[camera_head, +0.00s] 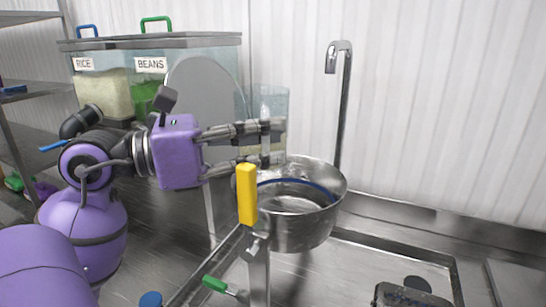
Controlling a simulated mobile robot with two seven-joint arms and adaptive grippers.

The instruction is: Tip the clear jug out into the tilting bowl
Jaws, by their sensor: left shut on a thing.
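The clear jug (272,100) is a faint see-through shape above the back left rim of the bowl, partly hidden by my fingers. My left gripper (274,143) comes in from the left and is shut on the jug. The jug looks roughly upright; I cannot tell what it holds. The tilting bowl (305,230) is a round steel pan with a dark blue line inside and what looks like a little liquid or shine at its bottom. Its yellow handle (247,195) stands at its front left. My right gripper is not in view.
Clear bins labelled RICE (100,95) and BEANS (147,92) stand at the back left, with a grey rounded panel (205,90) beside them. A steel tap (343,100) rises behind the bowl. A green-handled lever (215,284) is below. A steel basin (370,262) lies to the right.

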